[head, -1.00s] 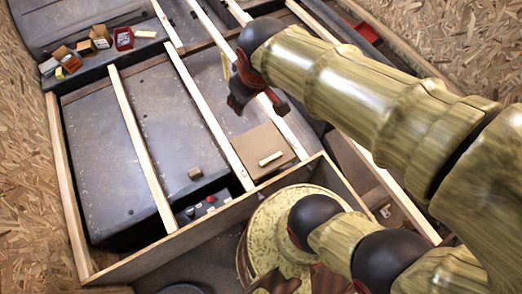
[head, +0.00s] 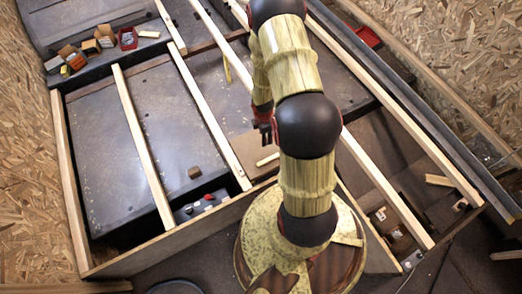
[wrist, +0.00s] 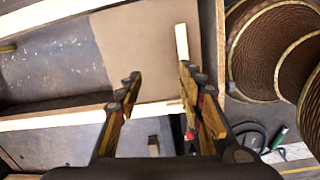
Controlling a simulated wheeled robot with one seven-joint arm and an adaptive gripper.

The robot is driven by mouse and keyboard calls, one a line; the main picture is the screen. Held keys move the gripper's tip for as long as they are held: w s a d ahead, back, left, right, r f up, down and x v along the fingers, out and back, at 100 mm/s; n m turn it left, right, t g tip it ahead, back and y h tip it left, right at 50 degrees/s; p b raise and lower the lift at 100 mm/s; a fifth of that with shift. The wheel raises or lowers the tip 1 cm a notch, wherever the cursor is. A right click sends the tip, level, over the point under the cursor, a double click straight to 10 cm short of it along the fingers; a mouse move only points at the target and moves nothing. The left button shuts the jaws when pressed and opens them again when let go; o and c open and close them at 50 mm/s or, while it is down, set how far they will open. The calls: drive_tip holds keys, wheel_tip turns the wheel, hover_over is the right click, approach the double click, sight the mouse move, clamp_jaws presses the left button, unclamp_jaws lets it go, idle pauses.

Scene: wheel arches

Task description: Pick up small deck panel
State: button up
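The small deck panel (head: 243,153) is a flat brown board with a pale wooden handle bar (head: 267,159). It lies between two pale slats, partly hidden by my arm in the head view. In the wrist view the panel (wrist: 140,45) fills the upper middle, with its handle (wrist: 182,42) upright in the picture. My gripper (head: 264,132) is above the panel, near the handle in the head view. In the wrist view my gripper (wrist: 158,88) is open and empty, its right fingertip just below the handle's lower end. I cannot tell the height gap.
Pale wooden slats (head: 142,145) cross the dark deck, with a wooden frame edge (head: 170,245) in front. A small brown block (head: 195,172) and a dark box with red buttons (head: 203,203) are left of the panel. Several small boxes (head: 88,47) stand at the upper left.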

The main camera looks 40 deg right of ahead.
drive_tip(key=n+b, duration=0.1)
drive_tip(key=n, duration=0.1)
hover_over(268, 159)
drive_tip(key=shift+y, duration=0.4)
wheel_tip(268, 159, down, 10)
drive_tip(key=shift+d+r, duration=0.1)
wheel_tip(268, 159, down, 6)
drive_tip(key=b, duration=0.4)
drive_tip(key=shift+r, duration=0.3)
drive_tip(key=shift+c, duration=0.8)
drive_tip(key=c, duration=0.8)
clamp_jaws()
